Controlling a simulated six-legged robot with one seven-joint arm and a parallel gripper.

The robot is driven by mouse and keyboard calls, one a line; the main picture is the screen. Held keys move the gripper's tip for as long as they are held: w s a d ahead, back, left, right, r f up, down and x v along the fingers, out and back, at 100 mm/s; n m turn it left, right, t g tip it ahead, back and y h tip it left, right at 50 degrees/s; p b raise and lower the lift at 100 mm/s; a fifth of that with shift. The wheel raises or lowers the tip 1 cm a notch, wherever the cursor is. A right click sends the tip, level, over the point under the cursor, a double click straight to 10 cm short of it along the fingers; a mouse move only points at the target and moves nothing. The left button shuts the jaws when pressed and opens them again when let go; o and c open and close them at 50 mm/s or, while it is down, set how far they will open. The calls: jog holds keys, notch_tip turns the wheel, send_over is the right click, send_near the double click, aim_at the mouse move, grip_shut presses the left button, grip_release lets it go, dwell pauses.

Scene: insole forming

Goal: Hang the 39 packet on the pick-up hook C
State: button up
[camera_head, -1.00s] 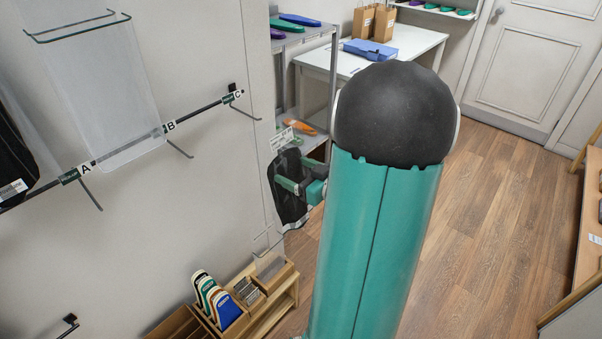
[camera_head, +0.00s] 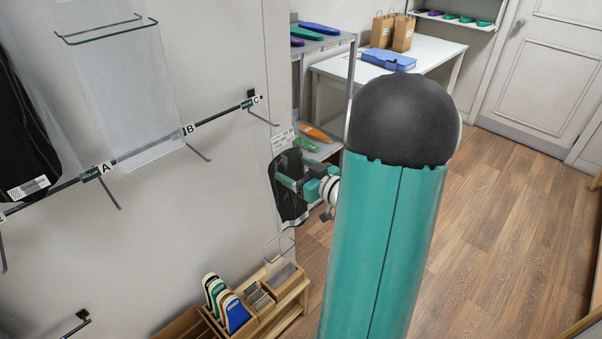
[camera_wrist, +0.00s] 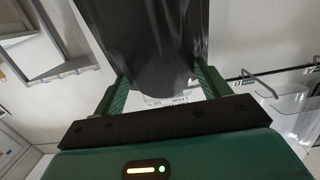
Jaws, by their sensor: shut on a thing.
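A dark packet (camera_head: 291,205) with a white header card (camera_head: 283,141) hangs upright in my gripper (camera_head: 291,182), which is shut on it. My large arm link hides part of the view to its right. In the wrist view the dark packet (camera_wrist: 155,45) lies between the two green fingers of my gripper (camera_wrist: 158,88). The number on the packet cannot be read. Pick-up hook C (camera_head: 262,117) sticks out from the wall rail, above and slightly left of the packet and apart from it. Hook C looks empty.
Hooks A (camera_head: 112,190) and B (camera_head: 198,151) are farther left on the same rail. A wooden rack (camera_head: 290,299) with insoles stands below. A grey shelf (camera_head: 353,85) and white table (camera_head: 440,58) stand behind.

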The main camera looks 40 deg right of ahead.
jog(key=shift+w, duration=0.5)
jog(key=shift+w+f, duration=0.5)
jog(key=shift+w, duration=0.1)
jog(key=o, duration=1.3)
jog(key=shift+o, duration=0.2)
jog(key=s+r, duration=0.1)
jog(key=s, duration=1.2)
jog(key=shift+s+d+r, duration=0.15)
jog(key=shift+s+r, duration=0.1)
jog(key=shift+s, duration=0.15)
